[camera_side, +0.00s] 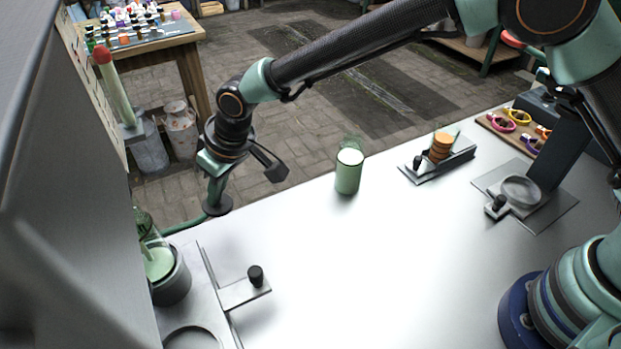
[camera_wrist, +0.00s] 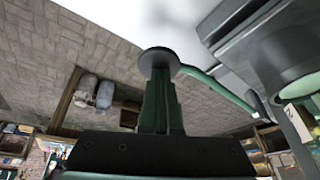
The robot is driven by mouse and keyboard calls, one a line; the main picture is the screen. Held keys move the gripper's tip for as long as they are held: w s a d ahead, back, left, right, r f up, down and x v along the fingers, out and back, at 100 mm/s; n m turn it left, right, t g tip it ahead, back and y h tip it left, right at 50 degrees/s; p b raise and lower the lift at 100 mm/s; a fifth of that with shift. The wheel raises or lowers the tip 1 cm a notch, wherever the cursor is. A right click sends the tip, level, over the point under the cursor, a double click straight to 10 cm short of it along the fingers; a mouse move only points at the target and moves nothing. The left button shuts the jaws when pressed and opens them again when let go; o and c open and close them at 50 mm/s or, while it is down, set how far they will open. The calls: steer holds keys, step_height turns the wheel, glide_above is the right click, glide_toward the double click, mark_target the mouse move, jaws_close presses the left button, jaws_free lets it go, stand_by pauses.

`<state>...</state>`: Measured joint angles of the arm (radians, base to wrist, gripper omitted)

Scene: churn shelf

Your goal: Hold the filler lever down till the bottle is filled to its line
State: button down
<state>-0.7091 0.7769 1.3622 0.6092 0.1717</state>
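The filler lever is a green rod (camera_side: 185,226) with a dark round pad (camera_side: 217,206) at its free end; the rod (camera_wrist: 220,90) and pad (camera_wrist: 160,60) also show in the wrist view. My gripper (camera_side: 217,190) stands over the pad, its fingers close together and apparently touching it; the exact contact is hidden. In the wrist view the fingers (camera_wrist: 160,100) look shut, with nothing seen between them. The bottle (camera_side: 143,222) of clear green glass is at the left, in a dark grey round holder (camera_side: 174,286). Pale green (camera_side: 158,262) shows low in it. I cannot make out its line.
A grey cabinet wall (camera_side: 70,230) rises at the left. A black-knobbed slide (camera_side: 255,280) lies near the holder. A pale green container (camera_side: 348,175) stands mid-bench. A tray with orange discs (camera_side: 440,148) and a plate with a round dish (camera_side: 521,190) are farther right. The bench centre is clear.

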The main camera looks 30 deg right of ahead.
mark_target(221, 205)
steer(key=shift+f, duration=1.45)
steer(key=shift+s+d+f, duration=0.1)
steer(key=shift+s+f, duration=0.05)
steer(key=shift+f, duration=0.05)
stand_by(5.2)
